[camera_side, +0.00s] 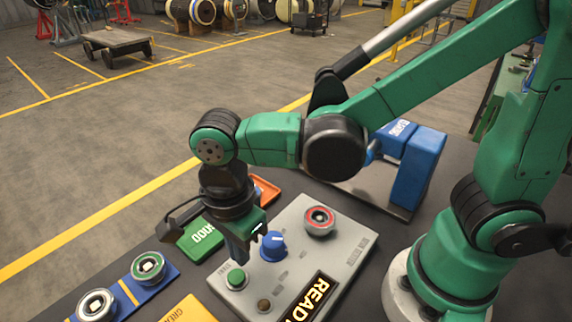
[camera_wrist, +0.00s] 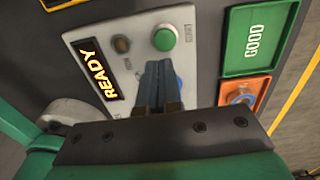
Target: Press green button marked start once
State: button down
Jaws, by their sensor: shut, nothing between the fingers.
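The green button (camera_side: 236,279) sits on the front corner of a light grey control panel (camera_side: 342,243). It also shows in the wrist view (camera_wrist: 164,39), uncovered, just beyond my fingertips. My gripper (camera_side: 243,262) points down over the panel, shut and empty, its fingertips close beside the green button on the blue knob side. In the wrist view my gripper (camera_wrist: 157,66) has its dark blue fingers together. I cannot tell whether the fingertips touch the panel. The label by the button is too small to read. A lit display (camera_side: 314,294) reads READY.
On the panel are a blue knob (camera_side: 273,246), a red-ringed button (camera_side: 320,221) and a small dark round part (camera_side: 264,305). A green GOOD tray (camera_side: 203,236) and an orange tray (camera_side: 266,190) lie behind. A blue machine (camera_side: 416,168) stands right; round parts (camera_side: 148,267) sit left.

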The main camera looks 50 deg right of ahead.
aim_at(244, 275)
jog(key=shift+f, duration=1.85)
